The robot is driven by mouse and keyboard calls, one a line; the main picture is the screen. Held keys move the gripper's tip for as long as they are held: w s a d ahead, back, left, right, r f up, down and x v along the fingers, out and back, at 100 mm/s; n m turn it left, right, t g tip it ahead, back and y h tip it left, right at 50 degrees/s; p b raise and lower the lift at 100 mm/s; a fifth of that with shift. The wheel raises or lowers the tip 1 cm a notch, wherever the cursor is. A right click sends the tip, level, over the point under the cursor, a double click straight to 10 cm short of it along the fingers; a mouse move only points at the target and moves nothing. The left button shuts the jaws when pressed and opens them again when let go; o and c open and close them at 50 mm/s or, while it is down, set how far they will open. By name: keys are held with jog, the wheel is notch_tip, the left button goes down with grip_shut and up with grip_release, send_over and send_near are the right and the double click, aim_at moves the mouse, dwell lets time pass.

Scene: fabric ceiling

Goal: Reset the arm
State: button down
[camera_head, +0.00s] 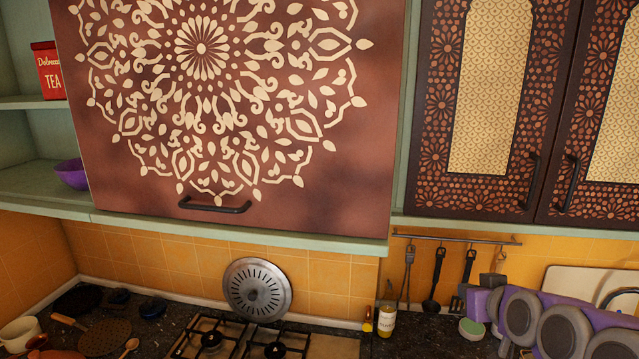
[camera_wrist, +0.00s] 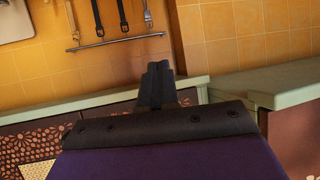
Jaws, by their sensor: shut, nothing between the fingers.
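My gripper (camera_wrist: 158,82) shows in the middle of the wrist view, its dark fingers together with nothing between them. The wrist view is upside down, with the tiled wall behind the fingers and cabinet undersides below. In the head view my purple and grey arm fills the lower right corner, in front of the counter and below the utensil rail. Which part of it there is the gripper tip is hard to tell.
A mandala-patterned cabinet door (camera_head: 240,110) and dark patterned cabinets (camera_head: 490,100) hang above. Utensils hang from a rail (camera_head: 455,238). Below are a gas stove (camera_head: 240,340), a round metal lid (camera_head: 257,289) and a bottle (camera_head: 387,320). A white board (camera_head: 575,280) stands behind my arm.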

jog(key=s+a+f+n+g+y+b, duration=0.1)
jog(key=s+a+f+g+b, duration=0.55)
jog(key=s+a+f, duration=0.8)
jog(key=s+a+f+g+b, duration=0.1)
jog(key=s+f+g+b, duration=0.1)
jog(key=s+f, duration=0.3)
jog(key=s+a+f+g+h+b, duration=0.1)
jog(key=s+f+g, duration=0.4)
jog(key=s, duration=0.8)
jog(key=shift+a+m+b, duration=0.4)
jog(key=shift+b, duration=0.15)
jog(key=shift+f+g, duration=0.1)
jog(key=shift+g, duration=0.15)
